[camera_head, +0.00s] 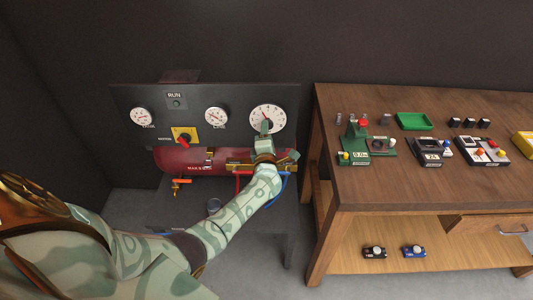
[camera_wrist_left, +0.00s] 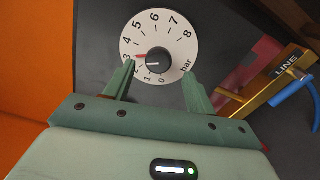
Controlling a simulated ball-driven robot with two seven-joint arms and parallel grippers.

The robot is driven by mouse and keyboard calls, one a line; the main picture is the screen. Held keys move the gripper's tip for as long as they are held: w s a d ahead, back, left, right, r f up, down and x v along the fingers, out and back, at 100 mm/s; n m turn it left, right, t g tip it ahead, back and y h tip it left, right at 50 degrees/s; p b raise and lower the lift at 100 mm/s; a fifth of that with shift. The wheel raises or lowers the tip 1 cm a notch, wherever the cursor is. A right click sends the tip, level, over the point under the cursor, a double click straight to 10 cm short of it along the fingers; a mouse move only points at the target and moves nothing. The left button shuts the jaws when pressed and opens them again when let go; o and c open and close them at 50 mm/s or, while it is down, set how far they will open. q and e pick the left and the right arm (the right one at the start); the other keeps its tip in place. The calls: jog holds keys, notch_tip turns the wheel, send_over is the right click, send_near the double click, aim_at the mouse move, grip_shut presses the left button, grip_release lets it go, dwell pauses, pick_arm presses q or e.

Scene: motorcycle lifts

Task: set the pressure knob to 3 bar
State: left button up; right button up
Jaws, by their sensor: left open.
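The pressure knob is a black knob (camera_wrist_left: 158,60) at the centre of a white dial marked 0 to 8 bar in the left wrist view. Its red pointer (camera_wrist_left: 140,57) points at or very near the 3. In the head view the same white dial (camera_head: 260,110) is at the right end of the dark panel, with its lower part covered by my gripper. My left gripper (camera_wrist_left: 159,70) is open, its two green fingers on either side below the knob. I cannot tell whether they touch it. It also shows in the head view (camera_head: 265,127). My right gripper is not in view.
The panel (camera_head: 245,95) also bears the TANK gauge (camera_head: 141,117), the LINE gauge (camera_head: 216,117) and a red switch on a yellow plate (camera_head: 181,135). A red tank (camera_head: 180,160) and pipes are below. A wooden bench (camera_head: 345,193) with several devices stands at right.

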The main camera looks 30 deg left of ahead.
pick_arm(q)
jog(key=p+v, duration=0.1)
jog(key=v, duration=1.2)
jog(key=shift+s+d, duration=0.2)
jog(key=shift+d, duration=0.05)
